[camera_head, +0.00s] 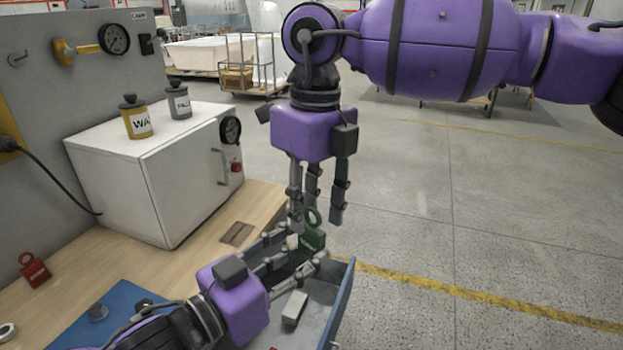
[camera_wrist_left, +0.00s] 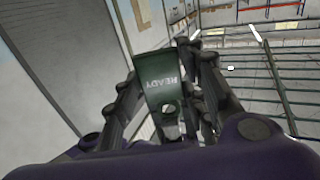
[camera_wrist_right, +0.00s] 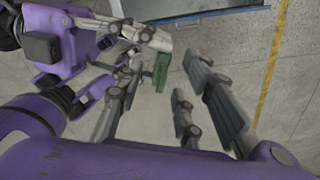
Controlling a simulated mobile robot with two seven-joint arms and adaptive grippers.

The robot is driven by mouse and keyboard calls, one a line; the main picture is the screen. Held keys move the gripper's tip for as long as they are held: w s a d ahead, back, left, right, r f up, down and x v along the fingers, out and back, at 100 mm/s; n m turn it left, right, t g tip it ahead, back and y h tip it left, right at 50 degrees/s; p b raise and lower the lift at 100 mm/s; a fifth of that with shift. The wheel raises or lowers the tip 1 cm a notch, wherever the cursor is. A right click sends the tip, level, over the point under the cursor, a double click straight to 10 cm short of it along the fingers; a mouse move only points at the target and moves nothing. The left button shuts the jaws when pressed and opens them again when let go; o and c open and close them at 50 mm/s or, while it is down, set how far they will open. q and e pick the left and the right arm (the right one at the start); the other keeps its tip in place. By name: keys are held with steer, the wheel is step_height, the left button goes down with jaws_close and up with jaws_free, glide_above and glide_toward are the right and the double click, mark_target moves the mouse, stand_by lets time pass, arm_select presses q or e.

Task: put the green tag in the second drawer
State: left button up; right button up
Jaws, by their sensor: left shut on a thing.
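The green tag (camera_head: 312,240) is held above an open drawer (camera_head: 345,290) with a blue edge; which drawer this is I cannot tell. My left gripper (camera_head: 303,252) is shut on the tag. In the left wrist view the tag (camera_wrist_left: 160,88) sits between the fingers, its "READY" lettering upside down. My right gripper (camera_head: 318,195) points down just above the tag, its fingers apart and empty. The tag also shows in the right wrist view (camera_wrist_right: 162,72), near my right fingers. My left gripper hides part of the drawer's inside.
A pale block (camera_head: 294,308) lies in the drawer. A white cabinet (camera_head: 150,180) carries a yellow jar (camera_head: 136,120) and a grey jar (camera_head: 179,102). The floor at right is clear.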

mark_target(309, 227)
steer(key=shift+s+a+f, duration=0.1)
steer(key=shift+f, duration=2.6)
steer(key=shift+c, duration=0.6)
jaws_close()
arm_select(q)
steer(key=o, duration=1.2)
steer(key=shift+o, duration=0.2)
